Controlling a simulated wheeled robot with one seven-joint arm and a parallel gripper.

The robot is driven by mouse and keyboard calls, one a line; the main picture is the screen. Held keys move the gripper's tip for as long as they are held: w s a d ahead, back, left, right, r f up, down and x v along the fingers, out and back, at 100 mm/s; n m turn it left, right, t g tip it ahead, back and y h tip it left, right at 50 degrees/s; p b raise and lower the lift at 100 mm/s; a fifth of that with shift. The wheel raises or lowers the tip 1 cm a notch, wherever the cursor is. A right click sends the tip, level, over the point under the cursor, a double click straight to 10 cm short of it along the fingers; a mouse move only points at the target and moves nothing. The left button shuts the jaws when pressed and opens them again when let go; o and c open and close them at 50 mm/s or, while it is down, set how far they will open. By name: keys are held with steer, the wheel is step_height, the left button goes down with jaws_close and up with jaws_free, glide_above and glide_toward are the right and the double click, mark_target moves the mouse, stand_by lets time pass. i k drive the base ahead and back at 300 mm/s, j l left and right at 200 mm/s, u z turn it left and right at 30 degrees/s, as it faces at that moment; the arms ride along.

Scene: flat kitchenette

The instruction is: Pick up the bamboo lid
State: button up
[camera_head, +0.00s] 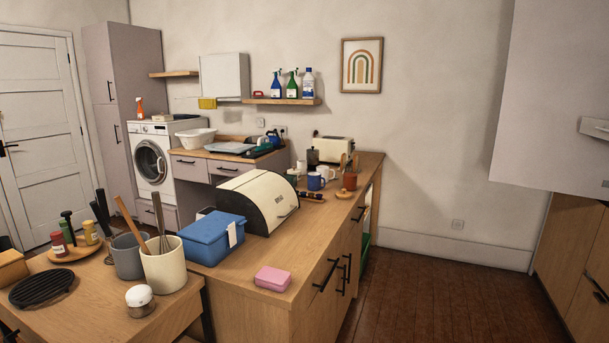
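I cannot pick out a bamboo lid for certain in the head view. A light wooden block-like thing (11,267) is cut off by the left edge on the near counter. A round wooden tray (62,257) there carries small spice jars. A small glass jar (140,302) with a whitish top stands near the counter's front. My gripper is not in view.
A black round grate (41,287) and two utensil pots, grey (128,262) and cream (164,270), crowd the near counter. A blue box (207,243), cream bread bin (257,203) and pink box (272,279) stand on the longer counter. The floor (430,300) at right is clear.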

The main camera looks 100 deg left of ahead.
mark_target(344, 195)
steer(key=u, duration=2.5)
steer(key=i+l+z, duration=0.35)
steer(key=i, duration=0.15)
steer(key=i+l+z, duration=0.2)
steer(key=i+z, duration=0.15)
steer(key=i, duration=0.2)
steer(key=i+l+z, duration=0.1)
steer(key=i+z, duration=0.25)
steer(key=i, duration=0.2)
steer(key=i+u, duration=0.2)
steer(key=i, duration=0.2)
steer(key=i+l+u, duration=0.25)
steer(key=i, duration=0.15)
steer(key=i+l+u, duration=0.2)
steer(key=i, duration=0.25)
steer(key=j, duration=0.1)
